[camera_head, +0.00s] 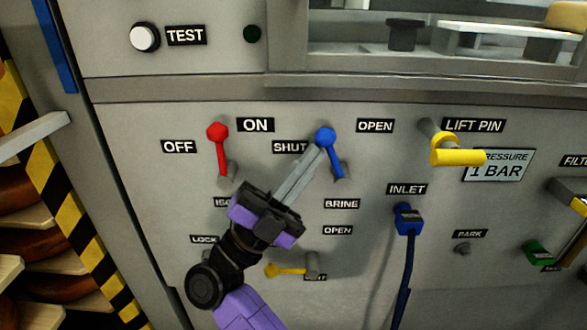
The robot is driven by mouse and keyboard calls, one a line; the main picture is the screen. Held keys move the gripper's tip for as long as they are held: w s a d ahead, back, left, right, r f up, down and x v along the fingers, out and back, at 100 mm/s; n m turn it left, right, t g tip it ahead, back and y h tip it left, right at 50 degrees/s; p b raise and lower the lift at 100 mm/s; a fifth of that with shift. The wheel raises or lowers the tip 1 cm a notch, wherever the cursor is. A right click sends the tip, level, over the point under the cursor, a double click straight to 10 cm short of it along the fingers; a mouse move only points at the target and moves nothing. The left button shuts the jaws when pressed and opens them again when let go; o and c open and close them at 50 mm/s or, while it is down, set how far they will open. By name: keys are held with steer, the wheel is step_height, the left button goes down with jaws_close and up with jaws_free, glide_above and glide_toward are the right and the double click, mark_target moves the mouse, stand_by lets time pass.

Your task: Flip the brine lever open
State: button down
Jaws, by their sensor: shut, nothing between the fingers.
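The brine lever (334,158) is blue with a round knob, on the grey panel above the BRINE label (342,204). It points up and leans a little left from its base, toward the SHUT label (290,147). The OPEN label (375,126) is to the right of its knob. My gripper (318,153) is shut and empty, reaching up from the lower left. Its fingertips are at the lower left side of the blue knob; I cannot tell whether they touch it. My gripper partly covers the SHUT label's surroundings and a label below.
A red lever (219,147) stands to the left between OFF and ON. A yellow lift pin handle (457,151) is to the right. A blue inlet plug (407,219) with a hanging hose is lower right. A small yellow lever (287,270) is below my gripper.

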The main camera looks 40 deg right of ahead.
mark_target(331, 145)
steer(key=shift+s+d+r+m+g+y+p, duration=0.3)
steer(key=shift+d+r+m+g+y, duration=0.1)
steer(key=shift+d+r+m+y, duration=0.1)
steer(key=shift+s+d+r+m+g+y+p, duration=0.3)
steer(key=shift+d+r+m+g+y, duration=0.1)
steer(key=shift+r+y, duration=0.1)
steer(key=shift+s+d+r, duration=0.1)
